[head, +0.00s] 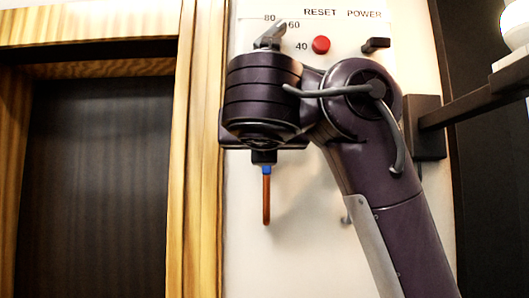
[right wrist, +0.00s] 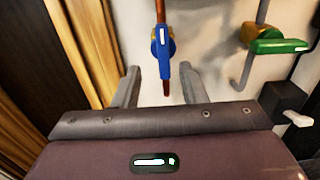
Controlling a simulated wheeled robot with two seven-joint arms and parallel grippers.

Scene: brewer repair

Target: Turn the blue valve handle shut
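The blue valve handle (right wrist: 162,50) shows in the right wrist view, lying roughly along a vertical copper pipe (right wrist: 166,86). My right gripper (right wrist: 160,70) is open, one finger on each side of the handle. A gap shows between the handle and each finger, and whether the handle is deep between them is hard to tell. In the head view my right arm and wrist cover most of the valve; only a small blue part (head: 266,170) shows above the copper pipe end. My left gripper is not in view.
A valve with a green handle (right wrist: 280,46) sits to the right in the wrist view. The panel carries a red reset button (head: 320,44), a dark power switch (head: 376,44) and a scale marked 40 to 80. A wooden frame (head: 205,150) stands to the left.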

